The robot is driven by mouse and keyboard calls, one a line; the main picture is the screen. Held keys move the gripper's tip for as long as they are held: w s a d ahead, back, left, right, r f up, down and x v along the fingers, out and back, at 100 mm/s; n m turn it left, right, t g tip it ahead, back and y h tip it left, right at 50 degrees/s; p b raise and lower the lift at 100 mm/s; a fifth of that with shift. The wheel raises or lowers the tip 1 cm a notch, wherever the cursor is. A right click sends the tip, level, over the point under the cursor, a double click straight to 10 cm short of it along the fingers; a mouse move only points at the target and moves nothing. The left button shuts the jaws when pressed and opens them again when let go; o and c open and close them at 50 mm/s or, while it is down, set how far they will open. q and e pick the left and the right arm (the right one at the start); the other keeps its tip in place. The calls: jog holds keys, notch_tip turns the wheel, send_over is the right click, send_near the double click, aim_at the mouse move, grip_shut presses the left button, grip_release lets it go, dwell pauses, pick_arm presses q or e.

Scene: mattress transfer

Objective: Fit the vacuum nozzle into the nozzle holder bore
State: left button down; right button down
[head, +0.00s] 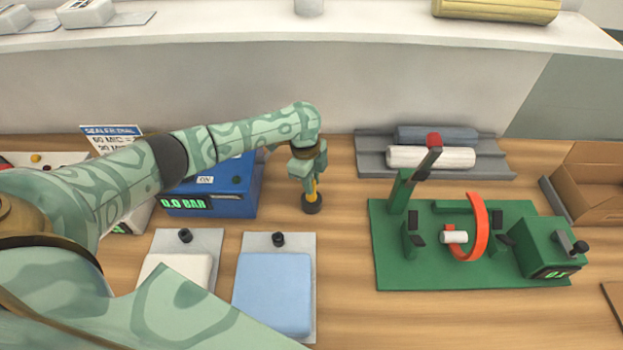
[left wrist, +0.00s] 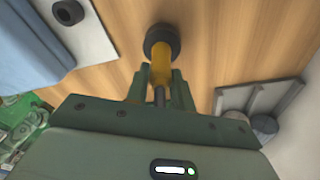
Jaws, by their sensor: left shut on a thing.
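My left gripper (head: 308,178) is shut on the vacuum nozzle (head: 312,203), a yellow stem with a black round end. The nozzle hangs about upright, black end down, over the wooden table between the blue box and the green fixture. In the left wrist view the nozzle (left wrist: 161,55) sits between the fingers of the left gripper (left wrist: 158,88). I cannot make out for certain which part is the nozzle holder or see its bore. The green fixture (head: 390,270) carries posts, an orange ring (head: 480,215) and a white cylinder (head: 454,237). My right gripper is not in view.
A blue box (head: 238,190) reading 0.0 BAR stands behind my arm. Blue (head: 272,295) and white (head: 178,272) mattress bags with black valves lie in front. A grey rack (head: 370,160) holds rolls; a cardboard box (head: 585,185) is at right. Table between bags and fixture is clear.

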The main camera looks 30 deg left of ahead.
pick_arm(q)
jog(key=shift+f, duration=0.15)
jog(key=c, duration=1.1)
grip_release()
jog(key=r+p, duration=0.1)
jog(key=r, duration=0.4)
jog(key=a+r+p, duration=0.1)
jog(key=r+p, duration=0.1)
jog(key=r, duration=0.3)
jog(key=a+r+p, duration=0.1)
jog(key=r+p, duration=0.1)
jog(key=r, duration=0.4)
jog(key=shift+r, duration=0.1)
